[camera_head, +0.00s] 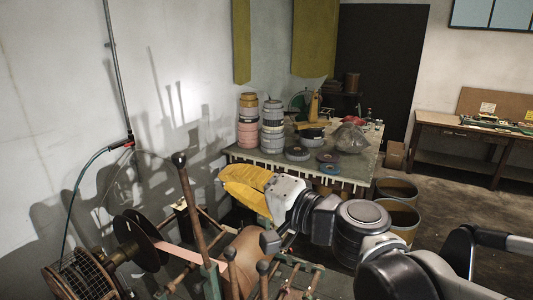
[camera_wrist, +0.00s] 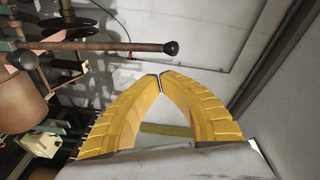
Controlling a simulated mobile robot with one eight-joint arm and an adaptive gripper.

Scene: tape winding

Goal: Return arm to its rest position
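My gripper (camera_wrist: 159,75) has two yellow curved fingers, and in the wrist view their tips touch with nothing between them. In the head view my gripper (camera_head: 222,180) is at the middle, pointing left, above the winding machine (camera_head: 140,250). The machine has a dark round disc, a motor with a mesh cover, upright brown rods with dark knobs and a large copper-coloured drum (camera_head: 246,252). My arm reaches in from the lower right and hides part of the machine and the table edge. In the wrist view a brown rod with a dark knob (camera_wrist: 169,48) lies just past the fingertips.
A table (camera_head: 350,172) behind my gripper holds stacked tape rolls (camera_head: 272,125), loose rolls and a plastic bag (camera_head: 349,138). Two bins (camera_head: 397,213) stand right of it. A workbench (camera_head: 470,135) is at the far right. Open floor lies at the right. A wall is at the left.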

